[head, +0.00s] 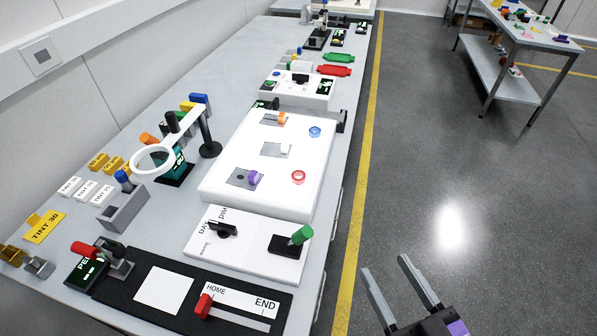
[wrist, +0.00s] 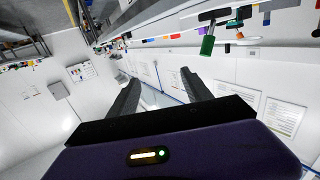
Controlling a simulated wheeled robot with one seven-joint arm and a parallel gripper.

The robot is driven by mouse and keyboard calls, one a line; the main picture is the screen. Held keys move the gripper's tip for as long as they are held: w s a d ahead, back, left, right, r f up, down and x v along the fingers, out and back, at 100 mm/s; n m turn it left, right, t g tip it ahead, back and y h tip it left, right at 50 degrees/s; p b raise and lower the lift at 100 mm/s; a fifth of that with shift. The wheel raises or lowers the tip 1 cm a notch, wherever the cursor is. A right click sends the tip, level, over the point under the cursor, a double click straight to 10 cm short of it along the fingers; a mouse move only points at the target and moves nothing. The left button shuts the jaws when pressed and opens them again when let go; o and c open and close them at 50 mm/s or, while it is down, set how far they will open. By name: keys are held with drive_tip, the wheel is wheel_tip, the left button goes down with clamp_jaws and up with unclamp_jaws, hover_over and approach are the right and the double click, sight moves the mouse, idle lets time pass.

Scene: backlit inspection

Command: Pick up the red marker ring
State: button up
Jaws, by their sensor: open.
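The red marker ring (head: 298,177) lies on the right part of the white light panel (head: 222,191), near its edge by the aisle. In the head view my gripper (head: 389,277) is at the bottom right, over the floor beside the bench, apart from the ring. Its two fingers are spread open with nothing between them. In the wrist view the open fingers (wrist: 160,85) point toward a wall and the tilted room; I cannot make out the red ring there.
On the panel are a blue ring (head: 315,131) and grey plates with orange, white and purple pieces. A panel with a green-handled lever (head: 301,235) stands nearer. A ring magnifier (head: 153,161) stands at left. The aisle floor is clear; another table (head: 520,35) is far right.

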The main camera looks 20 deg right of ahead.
drive_tip(key=w+d+r+n+g+y+p, duration=0.1)
drive_tip(key=w+r+p, duration=0.1)
drive_tip(key=w, duration=0.8)
drive_tip(key=w+d+r+y+p, duration=0.1)
drive_tip(key=w+r+p, duration=0.15)
drive_tip(key=w, duration=0.85)
drive_tip(key=n+g+y, duration=0.3)
drive_tip(key=g+y, duration=0.1)
approach(299, 175)
drive_tip(key=shift+w+a+f+b, duration=0.15)
drive_tip(key=shift+a+f+b, duration=0.2)
drive_tip(key=shift+a, duration=0.25)
drive_tip(key=shift+w+a+n, duration=0.15)
drive_tip(key=shift+n, duration=0.15)
drive_tip(key=shift+x, duration=0.9)
drive_tip(key=shift+w+d+p+x, duration=0.15)
drive_tip(key=shift+p+x, duration=0.1)
drive_tip(key=shift+x, duration=0.7)
drive_tip(key=shift+d+p+x, duration=0.2)
drive_tip(key=shift+p+x, duration=0.05)
drive_tip(key=shift+x, duration=0.65)
drive_tip(key=shift+w+d+p+x, duration=0.15)
drive_tip(key=shift+p+x, duration=0.1)
drive_tip(key=shift+x, duration=0.7)
drive_tip(key=shift+s+r, duration=0.1)
drive_tip(key=shift+r, duration=0.05)
clamp_jaws()
